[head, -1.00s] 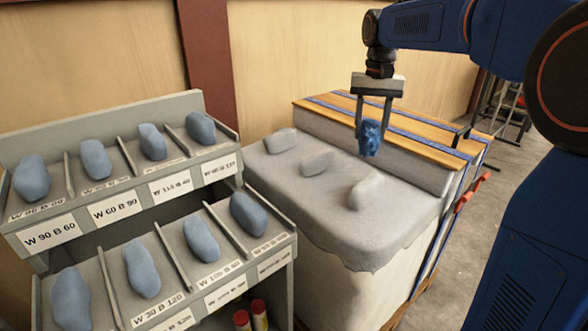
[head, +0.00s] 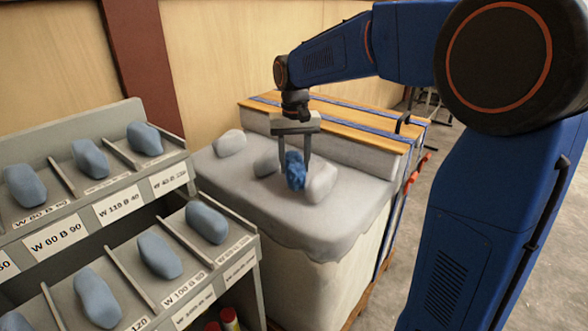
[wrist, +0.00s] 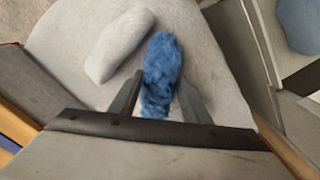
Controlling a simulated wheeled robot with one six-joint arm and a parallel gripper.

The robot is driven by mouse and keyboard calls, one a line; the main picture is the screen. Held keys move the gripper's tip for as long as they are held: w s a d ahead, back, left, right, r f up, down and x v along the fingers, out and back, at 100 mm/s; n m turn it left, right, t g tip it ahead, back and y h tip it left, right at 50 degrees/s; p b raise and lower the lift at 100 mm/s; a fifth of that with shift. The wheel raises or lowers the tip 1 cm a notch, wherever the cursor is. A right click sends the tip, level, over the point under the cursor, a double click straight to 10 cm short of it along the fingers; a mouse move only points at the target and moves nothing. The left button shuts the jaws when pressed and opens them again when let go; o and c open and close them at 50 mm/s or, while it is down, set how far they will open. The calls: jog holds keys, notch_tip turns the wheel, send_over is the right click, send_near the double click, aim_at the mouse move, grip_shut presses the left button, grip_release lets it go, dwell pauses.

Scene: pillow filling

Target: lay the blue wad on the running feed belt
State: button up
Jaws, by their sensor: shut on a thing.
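The blue wad (head: 295,171) is a darker, crumpled, fluffy lump. My gripper (head: 293,160) is shut on it, with one finger on each side. In the head view the wad hangs over the grey fabric-covered top (head: 235,192), close beside a pale lump. In the wrist view the wad (wrist: 162,75) sits between the fingers, with a whitish lump (wrist: 119,45) just left of it. I cannot tell whether the wad touches the surface or the lump. No feed belt can be clearly made out in these frames.
Several pale lumps, one at the back left (head: 230,143), lie on the grey top. A two-tier rack (head: 110,215) with labelled slots holds smooth blue-grey lumps at the left. A wooden-topped ledge with blue straps (head: 345,121) runs behind the grey top.

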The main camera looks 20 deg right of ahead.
jog(key=shift+f, duration=1.1)
jog(key=shift+f, duration=0.1)
jog(key=o, duration=1.1)
jog(key=shift+c, duration=0.2)
